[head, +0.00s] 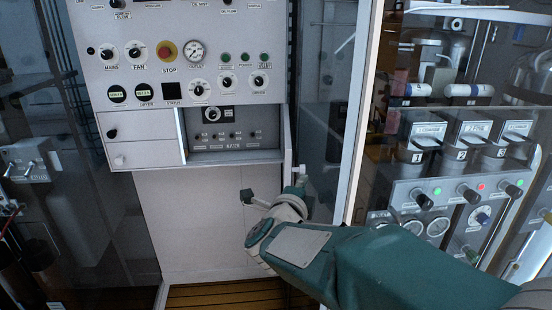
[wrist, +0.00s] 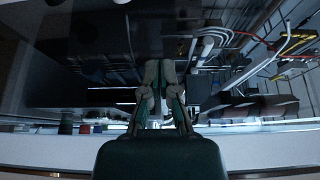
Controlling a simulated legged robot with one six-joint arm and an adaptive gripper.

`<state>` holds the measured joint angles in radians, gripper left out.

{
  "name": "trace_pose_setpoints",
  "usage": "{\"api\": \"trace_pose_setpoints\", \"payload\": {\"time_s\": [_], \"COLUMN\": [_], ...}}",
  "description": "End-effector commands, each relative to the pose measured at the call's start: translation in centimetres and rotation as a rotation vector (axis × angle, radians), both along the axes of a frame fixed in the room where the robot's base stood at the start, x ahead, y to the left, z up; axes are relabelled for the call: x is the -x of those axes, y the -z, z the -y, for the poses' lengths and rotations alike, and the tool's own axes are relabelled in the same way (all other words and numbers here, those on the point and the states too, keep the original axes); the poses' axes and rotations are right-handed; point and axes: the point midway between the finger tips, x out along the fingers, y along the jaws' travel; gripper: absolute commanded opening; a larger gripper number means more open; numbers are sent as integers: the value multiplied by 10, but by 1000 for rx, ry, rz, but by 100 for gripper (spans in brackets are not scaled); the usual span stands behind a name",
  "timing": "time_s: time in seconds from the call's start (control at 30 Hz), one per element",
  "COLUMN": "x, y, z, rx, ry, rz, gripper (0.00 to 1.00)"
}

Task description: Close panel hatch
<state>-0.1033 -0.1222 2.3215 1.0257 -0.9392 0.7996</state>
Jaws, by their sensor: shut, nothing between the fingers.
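The white control panel (head: 175,20) stands at the upper left of the head view. Low on it is an open recess with a grey switch plate (head: 232,137) inside. A narrow white strip (head: 287,150) at the recess's right edge looks like the hatch, swung open and seen nearly edge-on. My teal arm comes in from the lower right, with its wrist just below and right of the recess. My gripper (wrist: 159,75) shows in the wrist view with its fingers together and empty. Whether it touches the hatch cannot be told.
A white-framed glass door (head: 357,110) stands close to the right of the panel. Behind it are canisters and a box with knobs (head: 445,195). Dark glass lies at the left. A blank white panel (head: 195,225) fills the space below the recess, above a wooden floor (head: 225,294).

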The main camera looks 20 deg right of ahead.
Motion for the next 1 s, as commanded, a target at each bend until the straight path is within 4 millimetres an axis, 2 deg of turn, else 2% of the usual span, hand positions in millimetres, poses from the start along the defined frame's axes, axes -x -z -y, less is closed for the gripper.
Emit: {"api": "trace_pose_setpoints", "payload": {"time_s": [0.17,0.27,0.8,1.0], "x": [-2,-10,-79,-87], "y": [0,0,1,0], "z": [2,8,62,34], "rx": [-4,-3,0,-1], "ry": [22,24,20,14], "rz": [13,13,11,12], "gripper": [0,0,0,0]}}
